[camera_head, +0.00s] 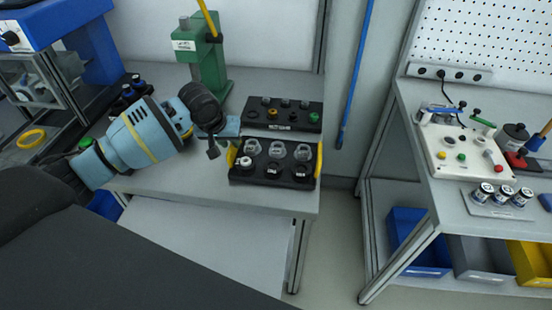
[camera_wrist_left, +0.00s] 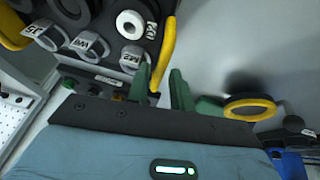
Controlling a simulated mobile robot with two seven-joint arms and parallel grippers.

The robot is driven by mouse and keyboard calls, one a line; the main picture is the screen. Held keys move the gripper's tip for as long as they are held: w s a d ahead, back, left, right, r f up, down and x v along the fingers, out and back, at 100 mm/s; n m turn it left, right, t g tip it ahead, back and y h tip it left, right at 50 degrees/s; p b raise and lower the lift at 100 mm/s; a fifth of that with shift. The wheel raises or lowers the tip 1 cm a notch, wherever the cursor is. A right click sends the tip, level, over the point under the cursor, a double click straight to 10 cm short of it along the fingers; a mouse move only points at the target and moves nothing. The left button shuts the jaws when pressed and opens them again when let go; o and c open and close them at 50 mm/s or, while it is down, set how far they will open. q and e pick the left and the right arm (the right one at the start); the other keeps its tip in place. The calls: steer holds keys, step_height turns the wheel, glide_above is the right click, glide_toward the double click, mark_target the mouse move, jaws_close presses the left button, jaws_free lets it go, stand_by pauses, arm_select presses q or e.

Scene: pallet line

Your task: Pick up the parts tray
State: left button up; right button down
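The parts tray (camera_head: 233,178) is a black tray with yellow handles at its left and right ends, near the front right of the left bench. It holds several clear-topped and dark round parts. My left gripper (camera_head: 232,141) is over its left end, by the left handle (camera_head: 231,156). In the left wrist view, the two green fingers (camera_wrist_left: 161,82) are apart, with the yellow handle (camera_wrist_left: 168,52) showing in the gap between them. I cannot tell if they touch it. The tray (camera_wrist_left: 105,14) fills the upper left there. My right gripper is out of view.
A black block with coloured buttons (camera_head: 282,116) stands just behind the tray. A green press (camera_head: 208,62) is behind my left arm. The bench's right edge (camera_head: 320,188) is close beside the tray. A second workbench (camera_head: 452,208) stands across a floor gap.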

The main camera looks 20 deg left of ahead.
mark_target(235, 154)
arm_select(q)
steer(key=shift+b+x, duration=0.3)
steer(key=shift+x, duration=2.25)
steer(key=shift+c, duration=0.3)
jaws_close()
steer(key=shift+w+r, duration=0.15)
steer(key=shift+r, duration=0.05)
